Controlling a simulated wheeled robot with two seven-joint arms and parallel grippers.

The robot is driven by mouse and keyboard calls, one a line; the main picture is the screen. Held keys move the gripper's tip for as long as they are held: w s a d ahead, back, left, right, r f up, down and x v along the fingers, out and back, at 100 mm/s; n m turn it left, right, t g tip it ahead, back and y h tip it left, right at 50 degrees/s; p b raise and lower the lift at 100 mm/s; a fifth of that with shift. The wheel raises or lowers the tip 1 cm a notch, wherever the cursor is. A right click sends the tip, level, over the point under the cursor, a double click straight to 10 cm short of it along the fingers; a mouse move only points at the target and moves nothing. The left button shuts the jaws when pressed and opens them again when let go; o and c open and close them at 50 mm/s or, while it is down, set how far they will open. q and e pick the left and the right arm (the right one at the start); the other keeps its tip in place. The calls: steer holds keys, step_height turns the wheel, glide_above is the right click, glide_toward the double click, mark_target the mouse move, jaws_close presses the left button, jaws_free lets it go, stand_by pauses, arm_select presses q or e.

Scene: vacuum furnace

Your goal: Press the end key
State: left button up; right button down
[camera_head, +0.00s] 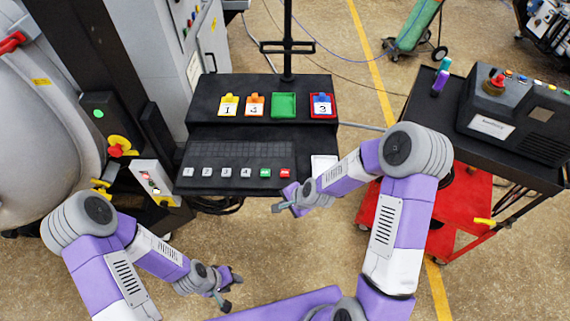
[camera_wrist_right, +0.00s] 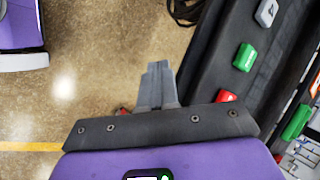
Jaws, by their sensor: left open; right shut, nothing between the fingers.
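The control desk (camera_head: 235,153) carries a row of keys on its sloped front: several grey numbered keys, a green key (camera_head: 265,173) and, at the right end, a red key (camera_head: 285,173), the likely end key. Its lettering is too small to read surely. My right gripper (camera_head: 280,207) is shut and empty, just below and in front of the red key, apart from it. In the right wrist view its closed fingers (camera_wrist_right: 158,85) are over the floor, left of the red key (camera_wrist_right: 226,96) and green key (camera_wrist_right: 245,57). My left gripper (camera_head: 231,293) is open and empty, low in the view.
Numbered cards (camera_head: 229,105) and a green square (camera_head: 284,105) stand on the desk's upper shelf. A white pad (camera_head: 323,163) lies right of the keys. A red cart (camera_head: 478,205) stands at the right, the furnace (camera_head: 40,130) at the left. Open floor lies before the desk.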

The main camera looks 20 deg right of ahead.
steer(key=w+d+r+m+t, duration=0.3)
steer(key=w+r+m, duration=0.5)
steer(key=r, duration=0.6)
steer(key=shift+w+d+r+m, duration=0.2)
steer(key=shift+w+m, duration=0.1)
steer(key=shift+w, duration=0.7)
steer(key=shift+f, duration=0.1)
steer(key=b, duration=0.6)
glide_above(286, 174)
step_height(286, 174, down, 8)
steer(key=shift+s+r, duration=0.1)
steer(key=shift+r, duration=0.05)
steer(key=shift+f+b, duration=0.5)
steer(key=shift+b, duration=0.05)
steer(key=shift+f+b, duration=0.4)
steer(key=shift+b, duration=0.15)
